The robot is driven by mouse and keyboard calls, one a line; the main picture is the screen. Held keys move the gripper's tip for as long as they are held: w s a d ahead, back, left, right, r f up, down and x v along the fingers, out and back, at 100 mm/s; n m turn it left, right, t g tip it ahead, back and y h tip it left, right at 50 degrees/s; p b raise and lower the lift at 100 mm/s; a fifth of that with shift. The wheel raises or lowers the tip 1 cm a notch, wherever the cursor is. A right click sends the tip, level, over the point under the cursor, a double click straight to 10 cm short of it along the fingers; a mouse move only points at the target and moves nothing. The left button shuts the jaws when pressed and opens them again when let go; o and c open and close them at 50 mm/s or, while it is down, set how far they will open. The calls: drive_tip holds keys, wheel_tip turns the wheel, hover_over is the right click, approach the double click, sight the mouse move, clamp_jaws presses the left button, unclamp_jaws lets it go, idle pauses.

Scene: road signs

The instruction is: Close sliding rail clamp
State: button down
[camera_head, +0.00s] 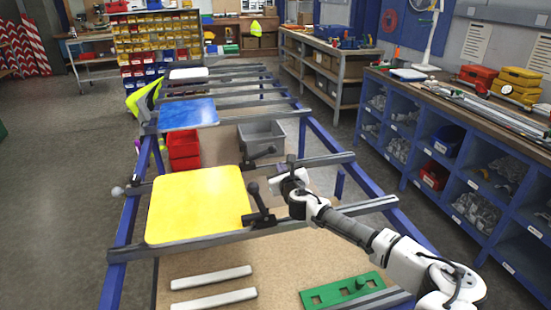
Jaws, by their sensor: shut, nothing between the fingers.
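A yellow sign plate (198,204) lies across two grey rails of a blue-framed bench. A dark clamp with an upright lever (258,205) sits on the near rail (310,219), at the plate's right edge. A second dark clamp (258,155) sits on the far rail, near the plate's far right corner. My white arm reaches in from the lower right. My gripper (281,184) is shut and empty, just right of the near clamp's lever and above the rails. I cannot tell whether it touches the lever.
Two pale bars (212,288) and a green perforated plate (342,291) lie on the board in front. A grey bin (262,136) and red bins (184,150) stand beyond the yellow plate. A blue plate (188,114) lies farther back. Blue shelving (440,160) lines the right side.

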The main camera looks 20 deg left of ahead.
drive_tip(key=p+x, duration=0.1)
drive_tip(key=x, duration=0.7)
drive_tip(key=shift+p, duration=0.3)
